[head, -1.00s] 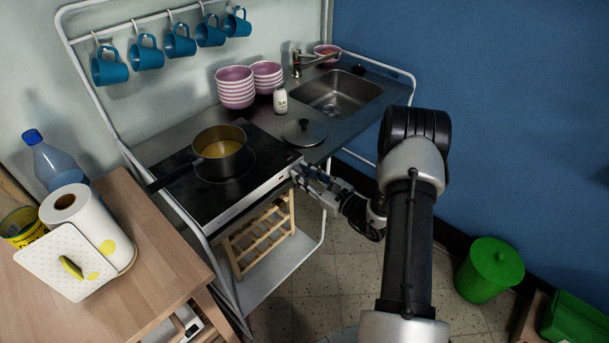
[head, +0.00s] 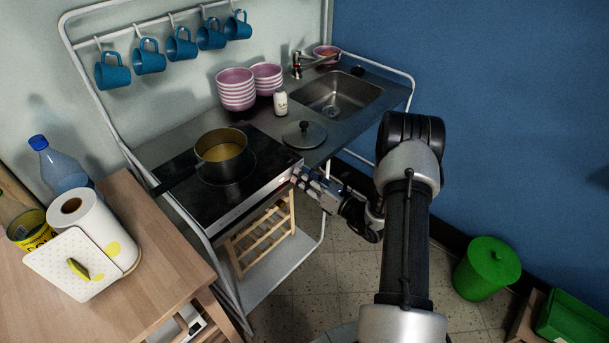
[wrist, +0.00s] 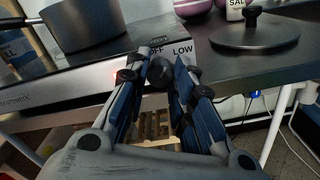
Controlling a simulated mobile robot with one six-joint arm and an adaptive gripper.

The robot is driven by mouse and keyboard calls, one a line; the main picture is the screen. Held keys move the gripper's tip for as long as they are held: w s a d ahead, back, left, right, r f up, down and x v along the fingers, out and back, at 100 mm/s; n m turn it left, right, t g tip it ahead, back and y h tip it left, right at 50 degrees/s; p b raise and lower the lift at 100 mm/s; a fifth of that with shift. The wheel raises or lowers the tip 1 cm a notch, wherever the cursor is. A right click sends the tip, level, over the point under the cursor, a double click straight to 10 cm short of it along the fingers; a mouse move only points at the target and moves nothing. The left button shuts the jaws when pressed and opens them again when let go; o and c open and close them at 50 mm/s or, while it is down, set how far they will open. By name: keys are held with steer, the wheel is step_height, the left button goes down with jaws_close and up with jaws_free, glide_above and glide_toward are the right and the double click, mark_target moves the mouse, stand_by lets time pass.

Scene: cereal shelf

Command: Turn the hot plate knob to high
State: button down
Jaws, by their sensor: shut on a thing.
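The black hot plate (head: 262,177) has a silver front edge and shows below the pot in the wrist view (wrist: 60,82). Its dark knob (wrist: 159,76) sits on the front face near the right end, partly hidden by my fingers. The labels "OFF", partly covered, and "LOW" (wrist: 182,50) are on the top edge above it. A small red light (wrist: 117,74) glows left of the knob. My gripper (wrist: 165,66) is shut on the knob, one finger on each side. In the head view my gripper (head: 301,179) meets the plate's front right corner. The knob's pointer is not visible.
A pot (head: 221,158) stands on the hot plate. A lid (head: 304,134), salt shaker (head: 280,103) and stacked bowls (head: 236,90) are on the counter behind. A wooden rack (head: 262,233) is below. A wooden table (head: 165,240) stands at the left. Floor is clear under my arm.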

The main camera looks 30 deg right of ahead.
steer(key=shift+f+m+p, duration=0.1)
steer(key=shift+m+p, duration=2.55)
steer(key=shift+m, duration=11.25)
steer(key=c, duration=1.4)
jaws_free()
steer(key=shift+o, duration=0.2)
